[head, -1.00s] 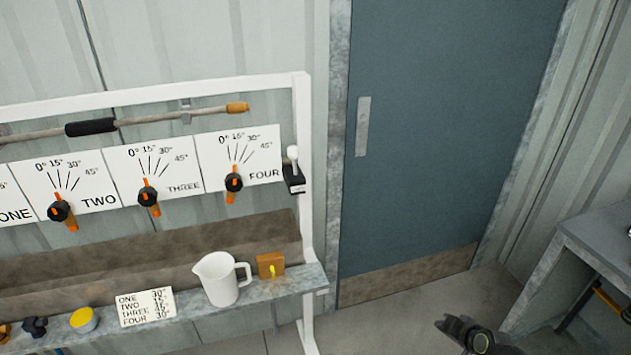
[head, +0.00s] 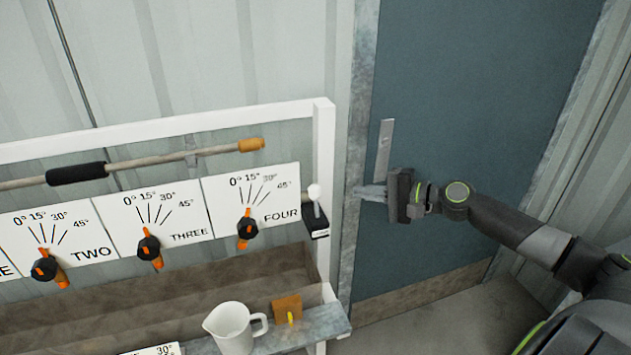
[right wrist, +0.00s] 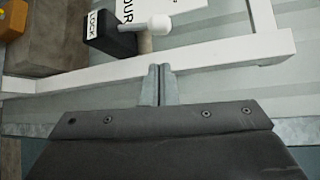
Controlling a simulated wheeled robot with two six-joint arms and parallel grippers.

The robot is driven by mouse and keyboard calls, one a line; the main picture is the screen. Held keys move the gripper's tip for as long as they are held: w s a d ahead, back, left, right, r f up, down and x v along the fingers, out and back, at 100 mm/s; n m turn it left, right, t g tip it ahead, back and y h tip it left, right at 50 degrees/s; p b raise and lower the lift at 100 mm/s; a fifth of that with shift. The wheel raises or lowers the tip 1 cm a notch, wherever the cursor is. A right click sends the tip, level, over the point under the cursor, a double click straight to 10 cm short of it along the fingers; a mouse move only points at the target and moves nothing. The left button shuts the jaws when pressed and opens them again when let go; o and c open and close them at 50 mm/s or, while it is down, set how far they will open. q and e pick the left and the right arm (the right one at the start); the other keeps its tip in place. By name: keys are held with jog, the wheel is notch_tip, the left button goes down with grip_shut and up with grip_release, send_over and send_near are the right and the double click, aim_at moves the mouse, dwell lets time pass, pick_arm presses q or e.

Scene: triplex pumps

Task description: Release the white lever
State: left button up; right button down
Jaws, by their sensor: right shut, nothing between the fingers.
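The white lever (head: 315,194) has a round white knob and rises from a small black block (head: 317,223) with a white label. The block is mounted at the right post of the white frame, beside the FOUR panel (head: 252,197). In the right wrist view the white knob (right wrist: 158,25) and the black block (right wrist: 112,37) show at the top, with the label reading "LOCK". My right gripper (head: 362,192) is shut and empty, to the right of the lever and apart from it, its fingers pointing left. The fingertips (right wrist: 158,68) also show in the right wrist view. My left gripper is out of view.
The white frame's right post (head: 323,150) stands close to the lever. A blue door (head: 450,90) with a metal plate is behind my right arm. Dial panels, a long bar with a black grip (head: 76,173), a white jug (head: 233,328) and an orange block (head: 287,308) are to the left or below.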

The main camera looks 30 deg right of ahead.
aim_at(315, 201)
jog(key=shift+s+r, duration=0.1)
jog(key=shift+s, duration=0.05)
jog(key=p+x, duration=0.3)
jog(key=x, duration=0.5)
jog(key=shift+w+a, duration=0.15)
jog(key=shift+w, duration=0.25)
jog(key=shift+w+a+p, duration=0.3)
jog(key=shift+w, duration=0.2)
jog(key=shift+a, duration=0.1)
